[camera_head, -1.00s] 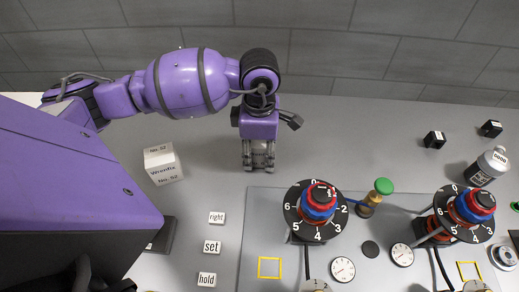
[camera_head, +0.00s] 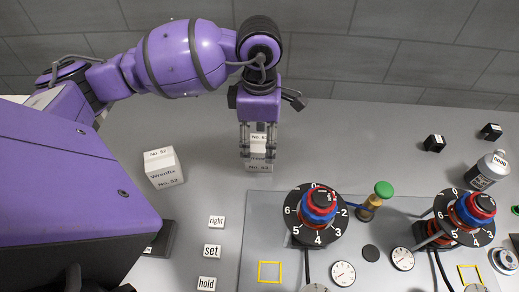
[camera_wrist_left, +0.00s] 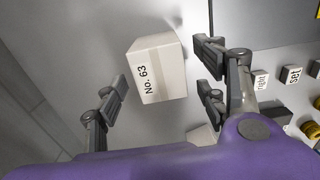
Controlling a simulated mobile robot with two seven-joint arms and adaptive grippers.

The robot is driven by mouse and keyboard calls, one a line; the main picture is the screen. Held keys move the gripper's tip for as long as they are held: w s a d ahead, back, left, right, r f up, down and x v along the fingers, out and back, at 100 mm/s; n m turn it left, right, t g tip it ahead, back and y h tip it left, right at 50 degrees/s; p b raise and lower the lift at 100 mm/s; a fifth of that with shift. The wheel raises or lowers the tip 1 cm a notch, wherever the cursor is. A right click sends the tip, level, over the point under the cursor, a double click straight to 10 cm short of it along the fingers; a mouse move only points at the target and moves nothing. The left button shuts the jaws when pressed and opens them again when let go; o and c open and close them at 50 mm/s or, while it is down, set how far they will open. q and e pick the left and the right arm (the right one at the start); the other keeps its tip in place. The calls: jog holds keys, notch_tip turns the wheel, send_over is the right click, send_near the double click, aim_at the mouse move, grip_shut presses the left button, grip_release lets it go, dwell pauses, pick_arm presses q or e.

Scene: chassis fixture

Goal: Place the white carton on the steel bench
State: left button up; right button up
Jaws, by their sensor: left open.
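A white carton marked No. 63 (camera_head: 259,165) stands on the grey bench top (camera_head: 215,120), behind the flat panel. It also shows in the left wrist view (camera_wrist_left: 160,72), where it lies between and beyond the fingers, with gaps on both sides. My left gripper (camera_head: 258,150) is open above this carton, its fingers pointing down and partly hiding it. It also shows in the left wrist view (camera_wrist_left: 163,85). A second white carton marked No. 52 (camera_head: 164,168) stands to the left on the bench, apart from the gripper. My right gripper is not in view.
The panel (camera_head: 255,215) in front carries numbered dials (camera_head: 316,213), gauges and a green-topped knob (camera_head: 384,189). Label blocks (camera_head: 212,249) stand left of it. A brick wall rises behind.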

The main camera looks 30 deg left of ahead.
pick_arm(q)
notch_tip(320, 180, up, 6)
jog(key=shift+f, duration=0.25)
